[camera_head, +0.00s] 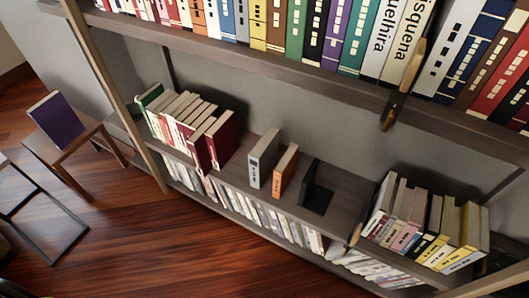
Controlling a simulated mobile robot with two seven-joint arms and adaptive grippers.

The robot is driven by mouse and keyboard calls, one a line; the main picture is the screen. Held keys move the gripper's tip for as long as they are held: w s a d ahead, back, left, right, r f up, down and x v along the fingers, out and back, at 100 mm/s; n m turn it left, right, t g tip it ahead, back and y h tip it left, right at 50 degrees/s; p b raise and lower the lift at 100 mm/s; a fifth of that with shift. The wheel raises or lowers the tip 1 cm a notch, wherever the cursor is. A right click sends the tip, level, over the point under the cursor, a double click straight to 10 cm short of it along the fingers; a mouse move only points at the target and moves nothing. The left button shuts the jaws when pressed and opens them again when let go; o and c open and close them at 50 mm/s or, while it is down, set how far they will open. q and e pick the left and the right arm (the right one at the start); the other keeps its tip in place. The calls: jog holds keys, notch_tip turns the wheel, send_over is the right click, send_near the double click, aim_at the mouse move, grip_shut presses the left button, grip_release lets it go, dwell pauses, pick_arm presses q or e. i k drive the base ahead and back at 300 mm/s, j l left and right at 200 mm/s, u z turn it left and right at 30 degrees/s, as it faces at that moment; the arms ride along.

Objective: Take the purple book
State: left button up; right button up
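A purple book (57,122) stands upright on a small wooden stool or side table (92,131) at the left, apart from the shelves. Its purple cover faces me and its pale page edge shows along the top. A second book with a purple spine (337,35) is in the packed row on the upper shelf, between neighbours. Neither of my grippers shows in the head view.
A bookshelf (255,60) fills the middle and right, with several books on its upper and lower shelves. A grey book (264,158) and an orange book (286,171) stand apart on the middle shelf. A black-framed table (60,250) stands at the lower left. Wooden floor (140,240) is clear before the shelf.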

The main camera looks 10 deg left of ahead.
aim_at(53, 114)
jog(key=u, duration=1.85)
jog(key=i+j+u, duration=0.15)
jog(key=i, duration=0.35)
jog(key=i+j+u, duration=0.1)
jog(key=i, duration=0.45)
